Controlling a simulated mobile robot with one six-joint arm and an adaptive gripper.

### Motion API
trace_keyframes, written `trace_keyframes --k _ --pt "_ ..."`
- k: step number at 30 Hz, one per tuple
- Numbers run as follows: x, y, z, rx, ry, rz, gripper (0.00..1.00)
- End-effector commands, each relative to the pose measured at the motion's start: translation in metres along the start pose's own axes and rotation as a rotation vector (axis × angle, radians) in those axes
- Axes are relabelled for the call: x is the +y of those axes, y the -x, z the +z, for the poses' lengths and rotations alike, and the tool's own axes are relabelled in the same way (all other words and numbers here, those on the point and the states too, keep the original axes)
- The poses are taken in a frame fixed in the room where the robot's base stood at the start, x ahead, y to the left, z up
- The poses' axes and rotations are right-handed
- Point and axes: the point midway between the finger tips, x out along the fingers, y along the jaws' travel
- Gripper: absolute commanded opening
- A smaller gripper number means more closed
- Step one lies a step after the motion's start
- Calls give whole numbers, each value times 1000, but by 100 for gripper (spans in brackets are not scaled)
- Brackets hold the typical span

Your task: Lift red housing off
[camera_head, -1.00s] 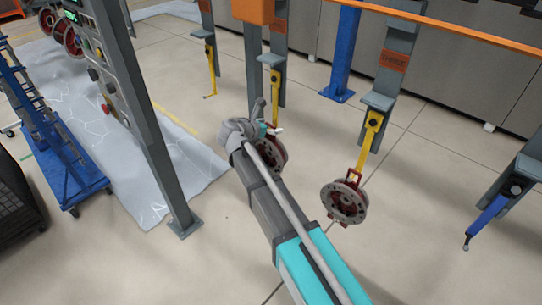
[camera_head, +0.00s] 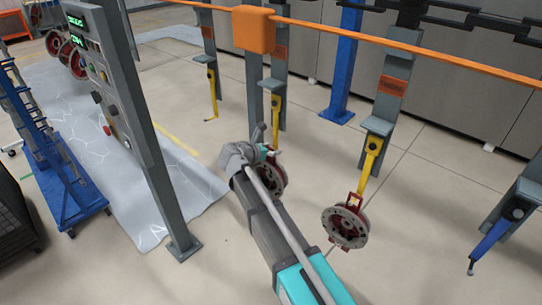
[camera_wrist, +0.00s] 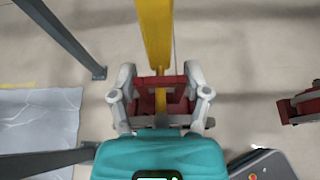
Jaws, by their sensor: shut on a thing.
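In the wrist view a red housing (camera_wrist: 160,95) sits between the two grey fingers of my gripper (camera_wrist: 160,98), which is shut on it. A yellow hook (camera_wrist: 154,35) comes down to the housing's red frame. Whether its tip bears on the frame is hard to tell. In the head view my gripper (camera_head: 262,150) is at this housing (camera_head: 274,181), whose disc is partly hidden behind my arm. A second red housing (camera_head: 345,226) with a grey disc face hangs from a yellow hook (camera_head: 371,158) to the right.
An orange rail (camera_head: 400,48) with an orange box (camera_head: 253,30) runs above the hook carriers. An empty yellow hook (camera_head: 212,95) hangs behind on the left, a blue hook (camera_head: 488,245) at right. A control panel post (camera_head: 150,160) and blue rack (camera_head: 65,185) stand left.

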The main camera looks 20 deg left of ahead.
Motion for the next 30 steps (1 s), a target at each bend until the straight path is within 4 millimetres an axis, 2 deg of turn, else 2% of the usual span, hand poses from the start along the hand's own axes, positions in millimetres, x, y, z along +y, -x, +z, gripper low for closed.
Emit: trace_keyframes --k 26,30 --pt "-1 14 36 -5 1 -1 0" --pt "-1 25 28 -5 2 1 0"
